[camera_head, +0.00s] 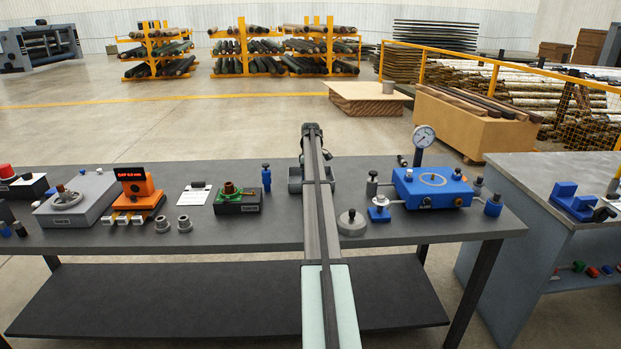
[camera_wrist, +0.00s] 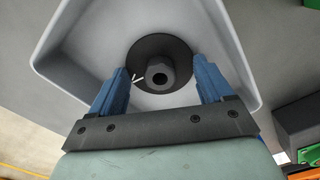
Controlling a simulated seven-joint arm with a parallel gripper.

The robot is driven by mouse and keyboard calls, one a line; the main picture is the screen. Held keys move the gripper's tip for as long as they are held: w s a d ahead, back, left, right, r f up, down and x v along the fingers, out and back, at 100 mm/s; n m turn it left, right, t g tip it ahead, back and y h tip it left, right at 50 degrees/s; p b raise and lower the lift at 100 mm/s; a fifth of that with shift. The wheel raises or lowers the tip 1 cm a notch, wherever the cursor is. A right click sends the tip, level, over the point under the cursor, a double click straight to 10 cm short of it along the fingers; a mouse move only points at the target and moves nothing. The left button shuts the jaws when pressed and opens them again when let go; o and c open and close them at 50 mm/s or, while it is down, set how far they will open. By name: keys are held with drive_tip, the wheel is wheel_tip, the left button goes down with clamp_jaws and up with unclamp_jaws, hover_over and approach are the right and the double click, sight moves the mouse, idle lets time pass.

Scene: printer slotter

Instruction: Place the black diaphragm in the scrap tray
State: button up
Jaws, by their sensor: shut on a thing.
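The black diaphragm (camera_wrist: 152,46) is a round black disc with a hexagonal hub in the wrist view. My gripper (camera_wrist: 160,68) has its two blue fingers on either side of it and is shut on it. The grey scrap tray (camera_wrist: 74,39) lies beneath, and the disc is within its walls as seen from the wrist. I cannot tell whether the disc touches the tray floor. In the head view, the tray (camera_head: 295,184) is on the bench, partly behind my arm, and the fingers and disc are hidden there.
Left of the tray are a blue peg (camera_head: 266,178), a green-topped fixture (camera_head: 237,199) and an orange gauge (camera_head: 139,191). Right of it are a grey round weight (camera_head: 352,224) and a blue fixture with a dial (camera_head: 432,187). Bare bench (camera_head: 262,229) shows along the front.

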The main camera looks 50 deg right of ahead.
drive_tip(key=shift+f, duration=0.15)
drive_tip(key=o, duration=1)
wheel_tip(320, 180, up, 12)
drive_tip(key=shift+r, duration=0.2)
idle(0.4)
